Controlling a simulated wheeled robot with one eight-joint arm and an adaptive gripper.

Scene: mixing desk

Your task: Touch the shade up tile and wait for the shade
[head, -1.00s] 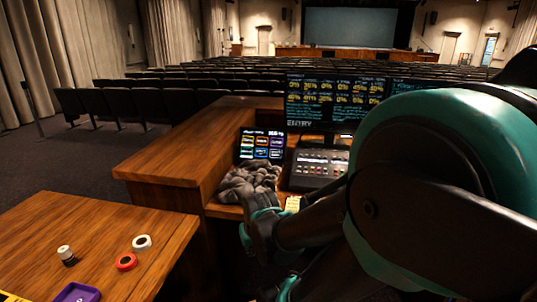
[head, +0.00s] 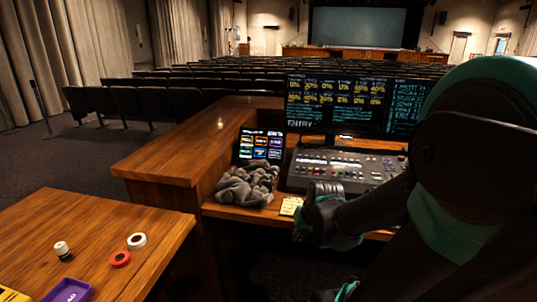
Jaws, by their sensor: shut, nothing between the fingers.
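A small upright touch panel (head: 261,146) with rows of coloured tiles stands at the left of the mixing desk. The tile labels are too small to read, so I cannot tell which one is shade up. My gripper (head: 325,190) is shut and empty, low in front of the console's left part, right of and below the panel and apart from it. Its fingertips are hard to make out. I cannot tell which thing in the room is the shade.
A crumpled grey cloth (head: 247,186) lies just below the panel. A yellow note (head: 291,206) lies beside my gripper. The mixing console (head: 350,168) sits under a wide monitor (head: 350,103). A side table holds a white roll (head: 137,240), a red roll (head: 120,259) and a purple tray (head: 70,291).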

